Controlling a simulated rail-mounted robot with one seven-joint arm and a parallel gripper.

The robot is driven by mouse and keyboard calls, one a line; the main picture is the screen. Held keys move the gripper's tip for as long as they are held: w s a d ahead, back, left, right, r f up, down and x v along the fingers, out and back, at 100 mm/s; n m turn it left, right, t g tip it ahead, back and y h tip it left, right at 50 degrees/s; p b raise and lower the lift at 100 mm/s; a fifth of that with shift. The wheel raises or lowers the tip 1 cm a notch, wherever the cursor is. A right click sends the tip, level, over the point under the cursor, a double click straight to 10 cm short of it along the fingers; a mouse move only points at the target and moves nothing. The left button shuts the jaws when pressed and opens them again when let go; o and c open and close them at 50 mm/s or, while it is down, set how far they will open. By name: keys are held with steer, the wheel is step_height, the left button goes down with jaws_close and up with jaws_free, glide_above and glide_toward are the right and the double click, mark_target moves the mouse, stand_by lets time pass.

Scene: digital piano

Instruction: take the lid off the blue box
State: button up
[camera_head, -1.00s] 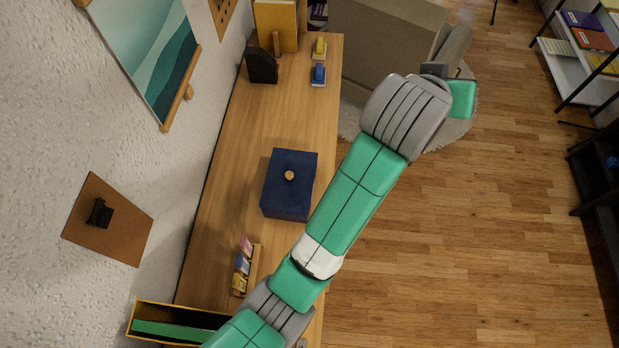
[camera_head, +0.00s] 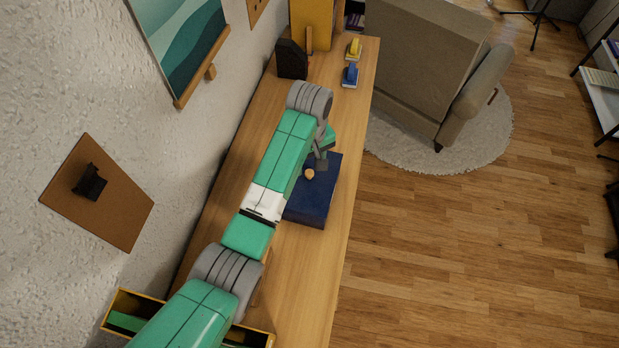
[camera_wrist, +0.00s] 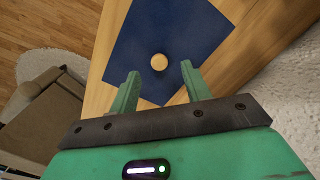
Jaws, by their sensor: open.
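The blue box (camera_head: 323,202) sits on the wooden desk with its lid on, partly hidden by my arm in the head view. Its lid (camera_wrist: 172,32) fills the upper middle of the wrist view. A round wooden knob (camera_wrist: 159,62) is on the lid; it also shows in the head view (camera_head: 309,174). My gripper (camera_wrist: 158,80) is open and empty, its two green fingers spread on either side below the knob in the wrist view. It is above the lid near the knob; I cannot tell how high.
The desk (camera_head: 300,270) runs along the wall. A blue stapler-like item (camera_head: 350,75) and a yellow one (camera_head: 354,48) stand at its far end, near a black item (camera_head: 291,60). A beige armchair (camera_head: 425,70) stands right of the desk on a round rug (camera_head: 480,140).

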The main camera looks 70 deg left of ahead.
mark_target(309, 172)
steer(key=f, duration=0.4)
steer(key=shift+a+f, duration=0.25)
steer(key=shift+c, duration=0.2)
